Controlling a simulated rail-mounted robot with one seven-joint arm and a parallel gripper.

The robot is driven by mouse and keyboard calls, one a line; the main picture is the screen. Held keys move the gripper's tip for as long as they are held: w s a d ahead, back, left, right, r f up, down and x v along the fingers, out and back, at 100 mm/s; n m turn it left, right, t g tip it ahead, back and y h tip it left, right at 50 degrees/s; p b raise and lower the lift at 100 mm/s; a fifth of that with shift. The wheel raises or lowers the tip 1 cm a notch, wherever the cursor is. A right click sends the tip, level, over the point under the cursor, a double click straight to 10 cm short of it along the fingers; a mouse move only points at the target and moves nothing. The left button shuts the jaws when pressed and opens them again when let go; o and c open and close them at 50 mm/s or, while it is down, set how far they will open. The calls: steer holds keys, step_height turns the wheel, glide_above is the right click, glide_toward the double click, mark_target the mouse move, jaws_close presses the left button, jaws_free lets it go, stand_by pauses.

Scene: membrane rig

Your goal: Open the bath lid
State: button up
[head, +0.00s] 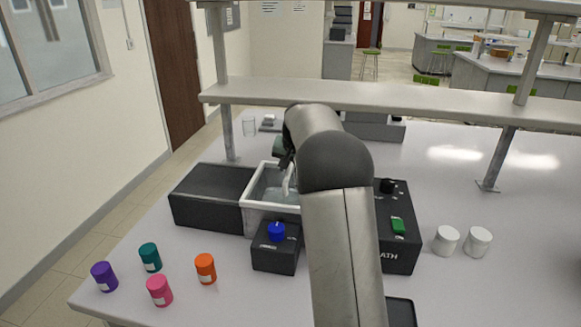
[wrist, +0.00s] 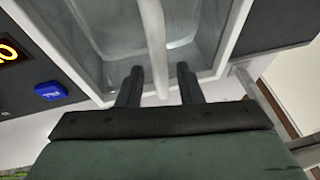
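The bath (head: 246,198) is an open-looking tub with a pale rim, set in a black housing. It also shows in the wrist view (wrist: 240,25), with a grey, glassy inside. A white bar (wrist: 152,35), apparently the lid's handle, crosses the tub; it also shows in the head view (head: 287,182). I cannot make out the lid panel itself; it may be clear. My gripper (wrist: 159,75) is open, with one finger on each side of the bar and gaps visible on both sides. In the head view my arm hides part of the bath and most of the gripper.
A black box with a blue button (head: 276,232) stands before the bath. A black panel with a green switch (head: 398,226) is at right. Orange (head: 205,268), pink, teal and purple jars stand front left; two white cups (head: 446,240) right. A shelf (head: 400,97) spans behind.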

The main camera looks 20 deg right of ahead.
jaws_close()
steer(key=shift+a, duration=0.1)
